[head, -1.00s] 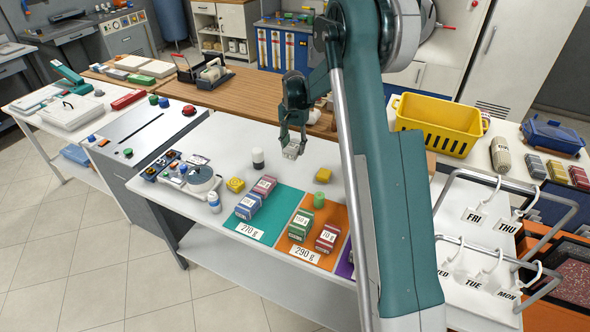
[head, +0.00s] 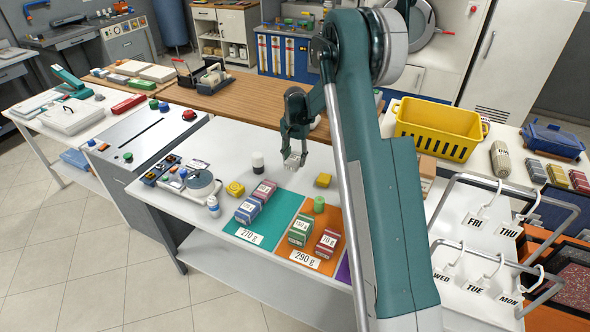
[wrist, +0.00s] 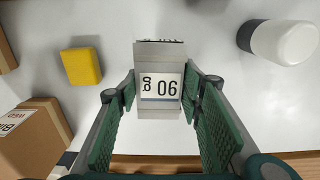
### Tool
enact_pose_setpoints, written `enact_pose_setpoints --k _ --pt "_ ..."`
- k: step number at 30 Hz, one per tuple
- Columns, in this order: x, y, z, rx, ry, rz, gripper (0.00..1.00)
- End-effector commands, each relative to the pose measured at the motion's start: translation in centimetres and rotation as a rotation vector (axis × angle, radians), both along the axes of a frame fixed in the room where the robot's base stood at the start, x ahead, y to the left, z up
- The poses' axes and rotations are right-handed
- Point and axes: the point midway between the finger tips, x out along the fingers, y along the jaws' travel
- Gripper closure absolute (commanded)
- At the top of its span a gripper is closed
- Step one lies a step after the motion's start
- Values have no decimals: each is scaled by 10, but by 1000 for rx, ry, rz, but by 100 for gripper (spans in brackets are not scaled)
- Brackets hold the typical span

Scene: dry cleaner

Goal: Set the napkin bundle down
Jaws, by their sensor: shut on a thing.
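The napkin bundle (wrist: 160,57) is a small grey block with a white label reading 90 g in the wrist view. It also shows in the head view (head: 294,160). My gripper (head: 296,150) is shut on it, with green finger pads on both sides in the wrist view. The bundle hangs over the white table (head: 222,145), behind the teal mat (head: 258,247) marked 270 g and the orange mat (head: 330,263) marked 290 g. I cannot tell the exact gap beneath it.
Several labelled bundles stand on both mats. A cardboard box (wrist: 30,140) is near. My arm hides part of a purple mat.

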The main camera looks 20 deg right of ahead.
Motion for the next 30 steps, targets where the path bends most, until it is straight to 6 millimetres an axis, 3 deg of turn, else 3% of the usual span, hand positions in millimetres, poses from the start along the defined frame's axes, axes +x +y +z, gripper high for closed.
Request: enact_pose_setpoints --k 4,17,30 --pt "0 0 -13 0 0 0 76" --pt "0 0 -17 0 0 0 76" --pt "0 0 -52 0 0 0 76"
